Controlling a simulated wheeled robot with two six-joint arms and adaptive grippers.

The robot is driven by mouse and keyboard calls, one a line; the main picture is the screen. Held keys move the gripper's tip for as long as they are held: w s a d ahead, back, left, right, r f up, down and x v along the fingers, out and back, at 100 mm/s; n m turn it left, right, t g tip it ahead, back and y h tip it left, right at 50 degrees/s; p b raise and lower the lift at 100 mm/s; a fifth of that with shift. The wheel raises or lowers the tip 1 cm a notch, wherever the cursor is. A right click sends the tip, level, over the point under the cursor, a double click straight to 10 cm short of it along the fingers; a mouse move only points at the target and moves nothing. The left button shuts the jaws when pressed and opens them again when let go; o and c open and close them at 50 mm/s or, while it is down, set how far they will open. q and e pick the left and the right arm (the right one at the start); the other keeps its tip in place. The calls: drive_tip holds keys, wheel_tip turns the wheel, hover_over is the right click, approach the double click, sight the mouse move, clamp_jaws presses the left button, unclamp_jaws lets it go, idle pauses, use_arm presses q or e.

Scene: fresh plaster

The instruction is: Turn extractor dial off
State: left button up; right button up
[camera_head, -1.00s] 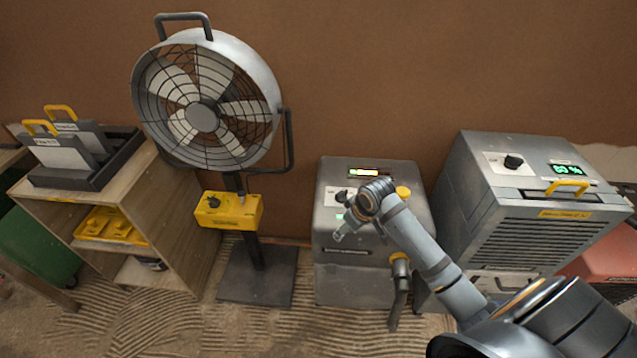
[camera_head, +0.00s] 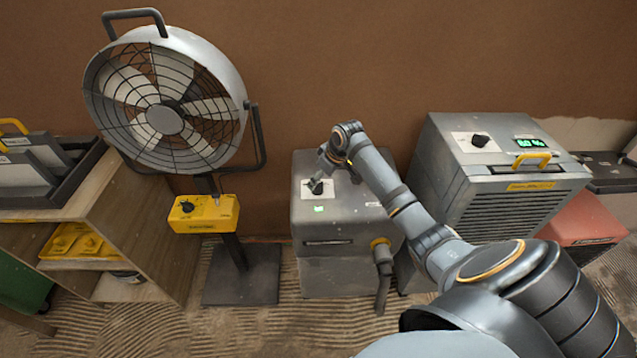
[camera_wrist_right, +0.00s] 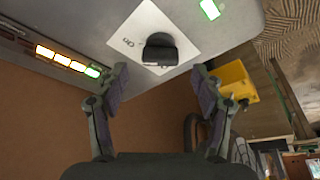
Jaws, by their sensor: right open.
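The extractor (camera_head: 322,225) is the grey metal box in the middle of the head view, with a hose on its right front. Its black dial (camera_head: 316,187) sits on a white label on the top, and shows large in the right wrist view (camera_wrist_right: 160,50). My right gripper (camera_head: 321,170) is over the dial. In the right wrist view its two fingers (camera_wrist_right: 161,78) are open and apart, with the dial between and just beyond the tips. I cannot tell whether they touch it. My left gripper is not in view.
A green light (camera_head: 319,208) and a row of lit bars (camera_wrist_right: 67,58) are on the extractor's top. A fan (camera_head: 165,118) with a yellow control box (camera_head: 204,214) stands left. A grey machine (camera_head: 498,180) with its own dial stands close on the right, by my arm.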

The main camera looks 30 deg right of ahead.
sight(319, 185)
drive_tip(key=shift+x, duration=1.6)
drive_tip(key=c, duration=1.2)
